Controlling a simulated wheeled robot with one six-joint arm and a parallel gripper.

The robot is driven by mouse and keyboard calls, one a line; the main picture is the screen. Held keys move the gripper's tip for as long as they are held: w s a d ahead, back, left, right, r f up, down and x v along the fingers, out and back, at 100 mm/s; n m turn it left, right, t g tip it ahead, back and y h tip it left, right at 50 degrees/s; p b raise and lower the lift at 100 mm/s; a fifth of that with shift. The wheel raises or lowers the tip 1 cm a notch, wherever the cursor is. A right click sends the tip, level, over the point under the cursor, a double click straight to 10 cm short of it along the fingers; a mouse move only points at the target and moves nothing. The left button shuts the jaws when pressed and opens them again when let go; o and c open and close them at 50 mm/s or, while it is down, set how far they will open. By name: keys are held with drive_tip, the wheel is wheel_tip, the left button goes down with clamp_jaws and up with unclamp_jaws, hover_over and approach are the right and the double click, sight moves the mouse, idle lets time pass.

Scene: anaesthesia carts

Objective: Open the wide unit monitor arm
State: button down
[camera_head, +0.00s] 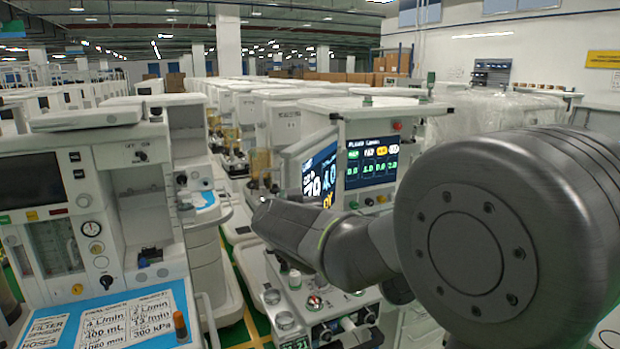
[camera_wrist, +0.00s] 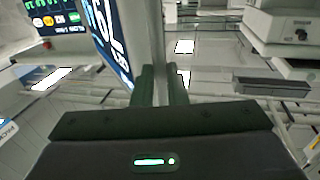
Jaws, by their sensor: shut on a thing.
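The wide unit (camera_head: 375,160) stands right of centre in the head view, with a fixed screen of coloured readings on its front. Its monitor (camera_head: 320,170) juts out at the left side, angled, with large white and yellow digits. In the wrist view the monitor (camera_wrist: 108,35) shows edge-on at the upper left. My gripper (camera_wrist: 160,80) is shut on the pale edge of the monitor, which runs up between the two dark fingers. In the head view my arm hides the fingertips, and the monitor's arm cannot be made out.
Another cart (camera_head: 95,220) with a blue, labelled worktop stands at the left. Rows of similar carts fill the back. A green-edged floor aisle runs between the left cart and the wide unit. A wrapped cart (camera_head: 475,108) stands behind my arm at the right.

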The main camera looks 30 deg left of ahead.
drive_tip(key=a+p, duration=0.1)
drive_tip(key=a, duration=0.1)
drive_tip(key=s+a+p, duration=0.1)
drive_tip(key=a, duration=0.1)
drive_tip(key=shift+a+r, duration=0.1)
drive_tip(key=shift+a, duration=0.15)
idle(0.5)
drive_tip(key=c, duration=1.8)
unclamp_jaws()
drive_tip(key=o, duration=0.3)
drive_tip(key=shift+s, duration=0.2)
drive_tip(key=shift+o, duration=0.2)
drive_tip(key=shift+w, duration=0.1)
drive_tip(key=v, duration=1.3)
drive_tip(key=shift+s+d, duration=0.15)
drive_tip(key=shift+s, duration=0.25)
